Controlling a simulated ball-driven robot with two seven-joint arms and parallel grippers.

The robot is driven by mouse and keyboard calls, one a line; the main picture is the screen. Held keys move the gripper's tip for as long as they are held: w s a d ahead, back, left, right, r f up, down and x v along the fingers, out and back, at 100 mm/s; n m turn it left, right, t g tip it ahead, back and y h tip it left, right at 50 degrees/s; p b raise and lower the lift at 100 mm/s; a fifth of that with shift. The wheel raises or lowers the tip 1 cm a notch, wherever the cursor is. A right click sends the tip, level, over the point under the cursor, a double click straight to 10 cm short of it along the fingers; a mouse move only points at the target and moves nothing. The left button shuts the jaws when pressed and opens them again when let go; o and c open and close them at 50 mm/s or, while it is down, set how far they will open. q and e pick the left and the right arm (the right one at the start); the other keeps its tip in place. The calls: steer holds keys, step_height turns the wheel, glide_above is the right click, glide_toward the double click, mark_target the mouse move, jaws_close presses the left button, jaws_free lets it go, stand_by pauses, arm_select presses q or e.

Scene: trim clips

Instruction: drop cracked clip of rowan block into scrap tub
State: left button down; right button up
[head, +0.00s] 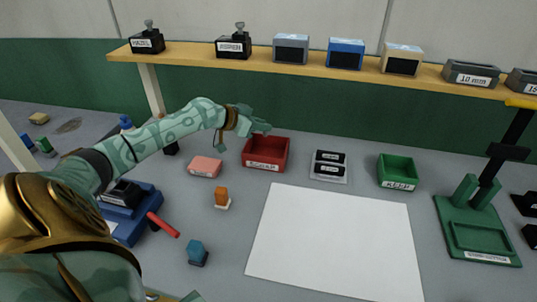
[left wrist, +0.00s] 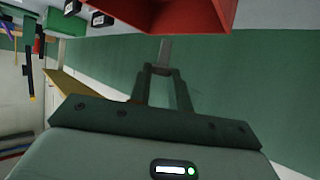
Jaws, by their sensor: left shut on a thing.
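The scrap tub (head: 265,155) is an open red box with a white label, standing at the back of the table. My left gripper (head: 262,125) is at the tub's back left rim in the head view. In the left wrist view my left gripper (left wrist: 163,72) is shut on a small grey piece (left wrist: 165,50), seemingly the clip, whose tip points toward the red tub (left wrist: 185,15). The piece is hidden in the head view, and I cannot see a crack. I cannot read which block is rowan. My right gripper is not in view.
A green keep tub (head: 397,172), a tray of black pieces (head: 329,167) and a white sheet (head: 338,240) lie to the right. A pink block (head: 205,167), an orange piece (head: 221,196) and a blue piece (head: 197,252) stand left. A shelf (head: 210,53) runs behind.

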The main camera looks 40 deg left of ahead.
mark_target(264, 136)
arm_select(q)
steer(key=f+b, duration=0.1)
steer(key=f, duration=0.1)
steer(key=f+b, duration=0.1)
steer(key=f, duration=0.1)
steer(key=shift+w+d, duration=0.1)
steer(key=shift+w, duration=0.1)
steer(key=shift+f, duration=0.1)
steer(key=shift+s, duration=0.1)
steer(key=c, duration=1.2)
jaws_free()
steer(key=shift+c, duration=0.2)
steer(key=shift+o, duration=0.2)
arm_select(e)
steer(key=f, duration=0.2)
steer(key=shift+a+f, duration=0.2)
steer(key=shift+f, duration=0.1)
arm_select(q)
steer(key=shift+s+r, duration=0.3)
steer(key=shift+s, duration=0.1)
steer(key=p+v, duration=0.7)
steer(key=v, duration=0.8)
steer(key=shift+s+a, duration=0.15)
steer(key=shift+a, duration=0.1)
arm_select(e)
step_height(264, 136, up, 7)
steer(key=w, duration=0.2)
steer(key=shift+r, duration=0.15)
